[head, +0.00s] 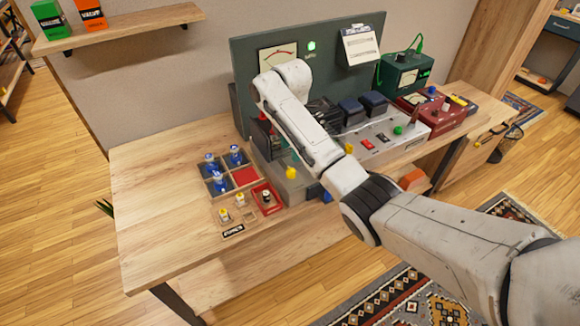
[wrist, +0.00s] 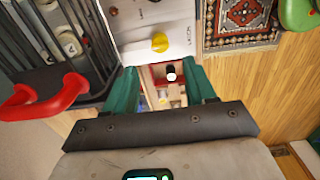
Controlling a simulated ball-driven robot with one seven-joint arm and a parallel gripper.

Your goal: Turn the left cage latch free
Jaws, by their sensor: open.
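In the wrist view a dark wire cage (wrist: 62,50) fills the upper left. A red curved lever (wrist: 45,97) sticks out at its near end; it looks like a cage latch, but its catch is not clearly seen. My gripper (wrist: 163,92) is open and empty, its two green fingers spread to the right of the lever and apart from it. In the head view the cage (head: 322,112) shows as dark bars partly behind my arm on the amp chassis. My gripper is mostly hidden by the arm there.
A yellow knob (wrist: 160,42) sits on the grey panel ahead of the fingers. A red tray (head: 267,190) and a wooden divided tray (head: 216,172) with blue-and-white tubes stand to the left on the bench (head: 150,190). The bench's left end is clear.

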